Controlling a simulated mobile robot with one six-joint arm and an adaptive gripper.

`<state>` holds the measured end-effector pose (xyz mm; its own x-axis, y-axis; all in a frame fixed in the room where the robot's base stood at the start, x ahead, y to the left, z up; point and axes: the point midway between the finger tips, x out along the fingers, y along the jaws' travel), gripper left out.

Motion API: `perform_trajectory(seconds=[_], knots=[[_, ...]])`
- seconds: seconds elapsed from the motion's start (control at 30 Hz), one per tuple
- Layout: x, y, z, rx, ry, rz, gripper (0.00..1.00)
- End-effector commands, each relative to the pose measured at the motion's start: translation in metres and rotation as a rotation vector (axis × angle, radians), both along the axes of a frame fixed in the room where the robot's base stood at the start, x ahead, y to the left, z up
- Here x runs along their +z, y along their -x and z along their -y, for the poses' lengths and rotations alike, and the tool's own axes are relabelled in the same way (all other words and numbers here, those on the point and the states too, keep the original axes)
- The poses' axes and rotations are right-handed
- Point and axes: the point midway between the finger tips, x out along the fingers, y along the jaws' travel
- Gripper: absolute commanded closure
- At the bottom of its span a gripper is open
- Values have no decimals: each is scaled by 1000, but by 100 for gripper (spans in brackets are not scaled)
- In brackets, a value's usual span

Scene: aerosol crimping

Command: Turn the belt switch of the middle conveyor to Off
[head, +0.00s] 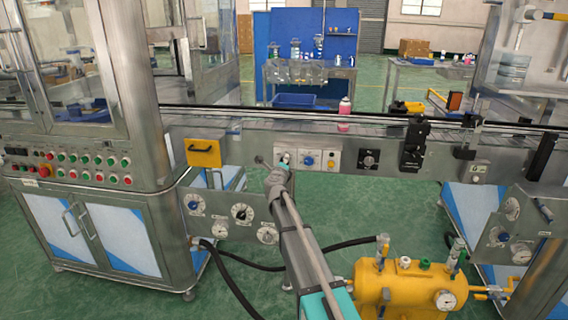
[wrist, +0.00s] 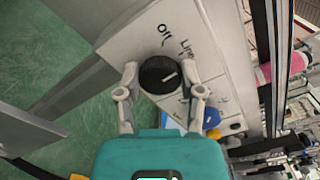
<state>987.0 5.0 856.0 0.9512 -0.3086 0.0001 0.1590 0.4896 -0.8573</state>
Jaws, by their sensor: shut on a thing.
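The belt switch is a round black knob (wrist: 158,72) with a short white mark, on a pale panel in the wrist view. The mark lies on the knob's right side and slants slightly up. The label "Off" is printed above the knob and "Line" to its upper right. My gripper (wrist: 165,82) is shut on the knob, with one finger at each side. In the head view my gripper (head: 284,163) reaches the left end of the control panel (head: 320,155) on the middle conveyor (head: 230,138), and it largely hides the knob.
A blue knob (head: 309,160) and a yellow button (head: 332,156) sit right of the gripper on the same panel. A pink can (head: 345,108) stands on the belt above. A yellow tank (head: 405,285) and hoses are below.

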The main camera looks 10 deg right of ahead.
Motion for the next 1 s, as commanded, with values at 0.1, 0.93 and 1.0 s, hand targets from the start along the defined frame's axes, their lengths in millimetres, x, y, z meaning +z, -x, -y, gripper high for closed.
perform_trajectory(seconds=[0.1,0.93,1.0], knots=[[0,-1,-1,1,105,-33,98],[-2,-1,0,1,691,-224,98],[-2,-1,0,1,706,-229,98]])
